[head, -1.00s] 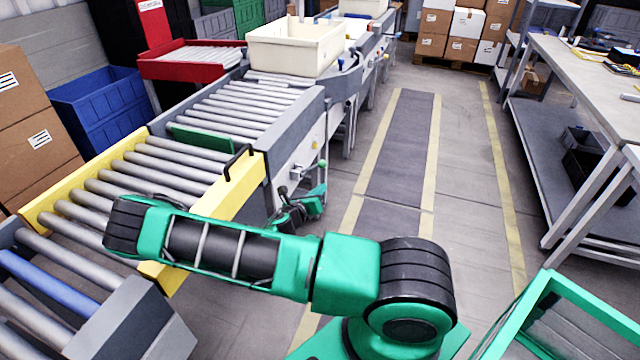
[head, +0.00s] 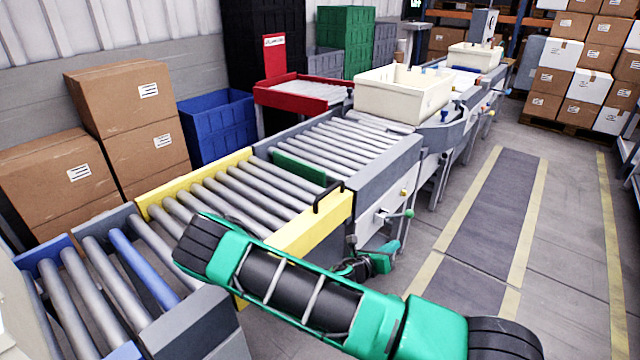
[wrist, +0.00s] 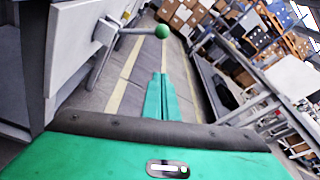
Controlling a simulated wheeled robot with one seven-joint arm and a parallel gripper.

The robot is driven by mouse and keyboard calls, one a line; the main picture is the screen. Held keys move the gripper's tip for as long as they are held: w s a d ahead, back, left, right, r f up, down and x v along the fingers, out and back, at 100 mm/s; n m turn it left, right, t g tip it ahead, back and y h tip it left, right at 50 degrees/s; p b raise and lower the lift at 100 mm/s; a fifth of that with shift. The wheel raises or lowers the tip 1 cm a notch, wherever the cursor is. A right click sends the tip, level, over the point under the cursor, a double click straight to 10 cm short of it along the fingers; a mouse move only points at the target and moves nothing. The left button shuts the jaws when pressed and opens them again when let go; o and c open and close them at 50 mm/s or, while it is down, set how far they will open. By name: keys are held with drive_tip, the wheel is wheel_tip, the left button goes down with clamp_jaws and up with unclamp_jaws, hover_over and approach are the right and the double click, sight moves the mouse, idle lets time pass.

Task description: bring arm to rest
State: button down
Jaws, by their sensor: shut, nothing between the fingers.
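My green and black arm (head: 300,290) reaches across the lower middle of the head view, in front of the yellow-framed roller conveyor. My gripper (head: 388,250) shows partly behind the arm, beside the conveyor's side panel. In the wrist view its green fingers (wrist: 160,97) are together, with nothing held. A lever with a green ball knob (wrist: 162,31) stands out from the panel, ahead of the fingertips in that view. The knob also shows in the head view (head: 409,214), just above the gripper. The fingers appear apart from the knob.
The roller conveyor (head: 225,190) runs from lower left to upper right, with a black handle (head: 328,194) on its yellow frame. A cream bin (head: 400,92) sits farther along. Cardboard boxes (head: 125,95) stand at left. The marked aisle floor (head: 485,215) at right is clear.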

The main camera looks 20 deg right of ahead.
drive_tip(key=s+d+r+m+g+y, duration=0.2)
drive_tip(key=s+r+m+g+y, duration=0.55)
drive_tip(key=s+m, duration=0.8)
drive_tip(key=s+a+r+m+y, duration=0.3)
drive_tip(key=s+r+m, duration=0.5)
drive_tip(key=r, duration=0.3)
drive_tip(key=s+a+r+m+y, duration=0.3)
drive_tip(key=s+a+r+m, duration=0.3)
drive_tip(key=r+m, duration=0.5)
drive_tip(key=shift+s+a+t+y, duration=0.2)
drive_tip(key=shift+s+t+y, duration=0.2)
drive_tip(key=shift+s, duration=0.8)
drive_tip(key=shift+w+f, duration=0.3)
drive_tip(key=shift+w, duration=0.35)
